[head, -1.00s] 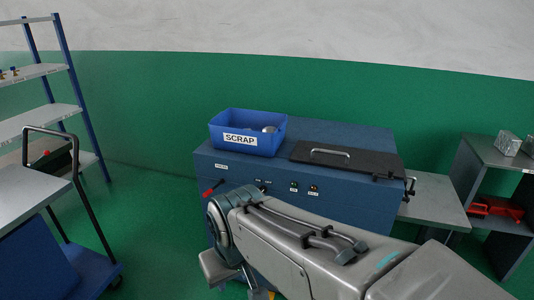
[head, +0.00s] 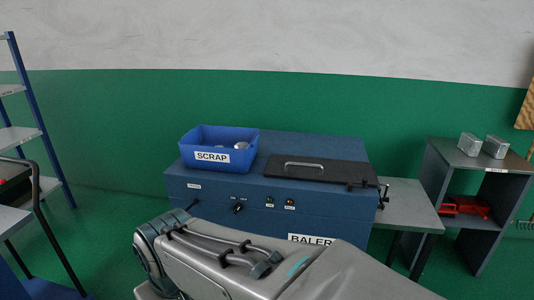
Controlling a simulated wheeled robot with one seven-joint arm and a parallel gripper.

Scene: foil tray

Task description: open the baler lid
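The baler (head: 218,192) is a blue box-shaped machine at the middle of the head view. Its lid (head: 343,172) is a flat dark plate lying closed on the right part of the top. A pale bar handle (head: 306,165) runs along the lid. A dark latch or hinge piece shows at the lid's right front corner. My arm crosses the lower middle, in front of the baler, and hides part of its front and the BALER label. My gripper is out of view.
A blue SCRAP bin (head: 222,150) with metal pieces stands on the baler's top, left of the lid. A grey side table (head: 408,205) adjoins the baler's right. A shelf unit (head: 480,165) with metal blocks stands further right. A cart (head: 12,222) and rack (head: 20,136) are left.

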